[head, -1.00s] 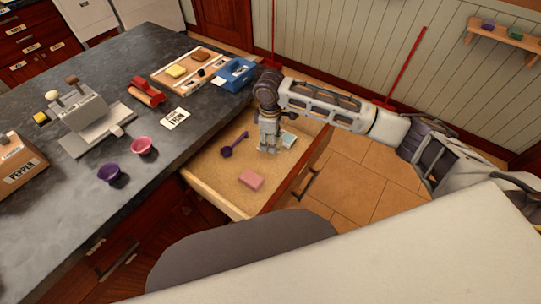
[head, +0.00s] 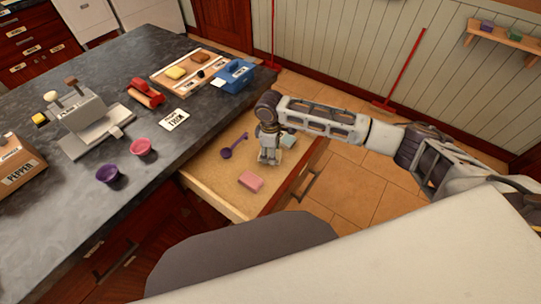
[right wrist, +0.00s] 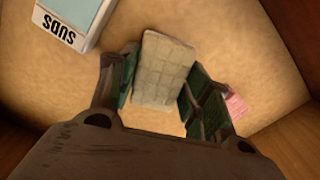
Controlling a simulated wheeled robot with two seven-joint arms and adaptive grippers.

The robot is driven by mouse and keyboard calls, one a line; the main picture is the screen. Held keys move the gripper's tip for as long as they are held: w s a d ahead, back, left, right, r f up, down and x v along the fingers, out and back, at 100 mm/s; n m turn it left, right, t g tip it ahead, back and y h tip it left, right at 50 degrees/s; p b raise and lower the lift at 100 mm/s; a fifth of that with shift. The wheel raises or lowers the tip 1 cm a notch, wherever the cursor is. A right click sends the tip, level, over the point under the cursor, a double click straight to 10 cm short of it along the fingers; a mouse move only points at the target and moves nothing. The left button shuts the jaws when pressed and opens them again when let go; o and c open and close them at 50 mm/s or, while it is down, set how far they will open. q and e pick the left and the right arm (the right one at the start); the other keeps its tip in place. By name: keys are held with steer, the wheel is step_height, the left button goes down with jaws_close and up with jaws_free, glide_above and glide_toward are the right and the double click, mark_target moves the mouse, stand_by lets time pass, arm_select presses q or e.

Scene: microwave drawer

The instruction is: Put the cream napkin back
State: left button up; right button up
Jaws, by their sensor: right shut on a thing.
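The cream napkin (right wrist: 162,70) is a pale folded pad with a quilted pattern, seen between my right gripper's fingers in the right wrist view. My right gripper (right wrist: 165,88) is shut on it, one dark finger at each side. In the head view my right gripper (head: 269,160) is down inside the open drawer (head: 212,182), and it hides most of the napkin. I cannot tell whether the napkin touches the drawer floor. My left gripper is not in view.
In the drawer are a purple scoop (head: 234,146), a pink block (head: 251,181) and a pale blue SUDS box (right wrist: 75,20) close to the gripper. The drawer's front wall (head: 300,170) is just right of the gripper. The dark counter (head: 190,140) borders the left.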

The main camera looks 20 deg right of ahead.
steer(key=shift+f, duration=1.05)
steer(key=o, duration=0.8)
steer(key=shift+o, duration=1.3)
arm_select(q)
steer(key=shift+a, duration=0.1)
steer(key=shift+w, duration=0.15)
